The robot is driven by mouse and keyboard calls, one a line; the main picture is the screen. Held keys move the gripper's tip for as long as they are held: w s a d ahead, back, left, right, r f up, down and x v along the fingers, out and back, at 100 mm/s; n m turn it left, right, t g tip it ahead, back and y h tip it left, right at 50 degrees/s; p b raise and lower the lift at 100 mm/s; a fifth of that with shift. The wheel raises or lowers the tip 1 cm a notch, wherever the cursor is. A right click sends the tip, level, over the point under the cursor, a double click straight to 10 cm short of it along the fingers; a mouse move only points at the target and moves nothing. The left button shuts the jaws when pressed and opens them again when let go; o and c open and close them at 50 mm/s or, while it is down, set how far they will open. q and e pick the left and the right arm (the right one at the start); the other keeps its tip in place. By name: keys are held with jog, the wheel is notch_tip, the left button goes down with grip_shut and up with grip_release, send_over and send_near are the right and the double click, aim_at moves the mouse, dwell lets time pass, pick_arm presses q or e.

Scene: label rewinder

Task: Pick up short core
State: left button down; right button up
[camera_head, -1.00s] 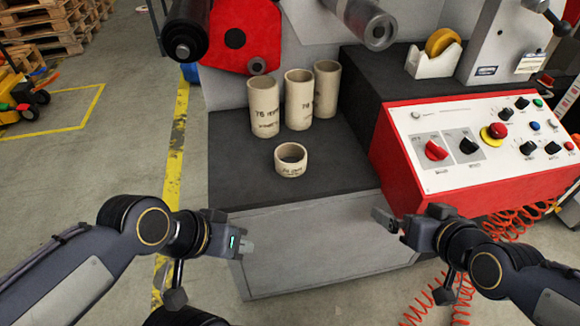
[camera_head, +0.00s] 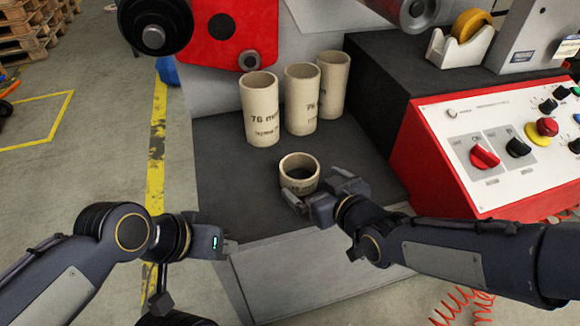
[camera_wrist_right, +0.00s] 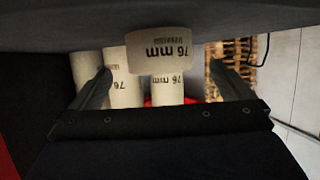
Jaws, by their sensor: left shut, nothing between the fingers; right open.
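The short core (camera_head: 299,173) is a low beige cardboard ring standing on the dark shelf (camera_head: 225,190), in front of the tall cores. My right gripper (camera_head: 318,187) is open at its front right side, with the fingers reaching towards it. In the right wrist view the short core (camera_wrist_right: 160,50) shows "76 mm" upside down, ahead of and between the open fingers (camera_wrist_right: 167,85). I cannot tell whether a finger touches it. My left gripper (camera_head: 228,243) is shut and empty, left of the shelf's front edge.
Three tall cores, left (camera_head: 260,110), middle (camera_head: 301,98) and right (camera_head: 333,84), stand behind the short core. A red control panel (camera_head: 500,150) rises to the right. A tape dispenser (camera_head: 460,45) sits on the dark top behind. The shelf's left part is clear.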

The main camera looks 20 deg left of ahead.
aim_at(291, 160)
jog(key=x, duration=0.7)
jog(key=shift+w+a+r+b, duration=0.2)
jog(key=shift+w+a+b, duration=0.1)
jog(key=shift+b, duration=0.1)
jog(key=c, duration=1)
jog(key=shift+r, duration=0.15)
jog(key=shift+r, duration=0.65)
jog(key=w+d+r+p, duration=0.1)
jog(key=d+r+p, duration=0.8)
jog(key=d, duration=0.5)
notch_tip(291, 160, up, 3)
jog(key=shift+w+f, duration=0.2)
jog(key=shift+f, duration=0.05)
